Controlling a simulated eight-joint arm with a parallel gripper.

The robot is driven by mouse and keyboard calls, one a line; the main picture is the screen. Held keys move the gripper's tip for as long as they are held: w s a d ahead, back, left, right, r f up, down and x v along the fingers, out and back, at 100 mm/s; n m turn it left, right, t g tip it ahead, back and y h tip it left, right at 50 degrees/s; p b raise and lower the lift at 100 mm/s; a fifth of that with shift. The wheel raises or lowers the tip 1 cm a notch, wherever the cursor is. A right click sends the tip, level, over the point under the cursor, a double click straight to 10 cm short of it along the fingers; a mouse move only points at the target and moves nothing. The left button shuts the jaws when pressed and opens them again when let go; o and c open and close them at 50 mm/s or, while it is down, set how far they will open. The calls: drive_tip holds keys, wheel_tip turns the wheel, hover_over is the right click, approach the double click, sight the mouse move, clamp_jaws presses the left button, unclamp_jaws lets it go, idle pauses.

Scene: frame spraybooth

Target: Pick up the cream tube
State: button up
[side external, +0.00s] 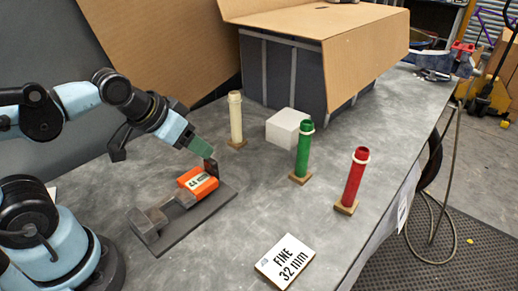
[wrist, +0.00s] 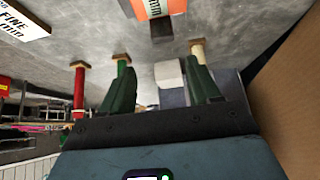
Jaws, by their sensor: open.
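The cream tube (side external: 235,118) stands upright on a small wooden base at the back of the grey table, in front of the dark box. My gripper (side external: 204,150), with green fingers, is to its left and nearer the camera, just above the orange block, apart from the tube. In the wrist view my gripper (wrist: 162,72) has its two fingers spread with nothing held between them. The cream tube (wrist: 197,48) shows there beyond the right finger, which hides part of it.
An orange block (side external: 198,182) sits in a dark fixture (side external: 163,240) below my gripper. A white block (side external: 287,128), green tube (side external: 303,150) and red tube (side external: 353,182) stand right of the cream tube. A "FINE 32 mm" sign (side external: 285,261) lies in front. A cardboard-topped box (side external: 285,75) stands behind.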

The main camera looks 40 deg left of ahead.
drive_tip(key=shift+o, duration=0.3)
drive_tip(key=m+t+h, duration=0.1)
drive_tip(key=t+h, duration=0.1)
drive_tip(key=t, duration=0.4)
approach(235, 102)
drive_tip(key=shift+a+f+x, duration=0.1)
drive_tip(key=shift+a+x, duration=0.15)
drive_tip(key=shift+x, duration=1.65)
drive_tip(key=shift+a+f+x, duration=0.1)
drive_tip(key=shift+a+x, duration=0.2)
drive_tip(key=shift+x, duration=1.6)
drive_tip(key=shift+a+f+x, duration=0.1)
drive_tip(key=shift+a+x, duration=0.15)
drive_tip(key=shift+x, duration=1.7)
clamp_jaws()
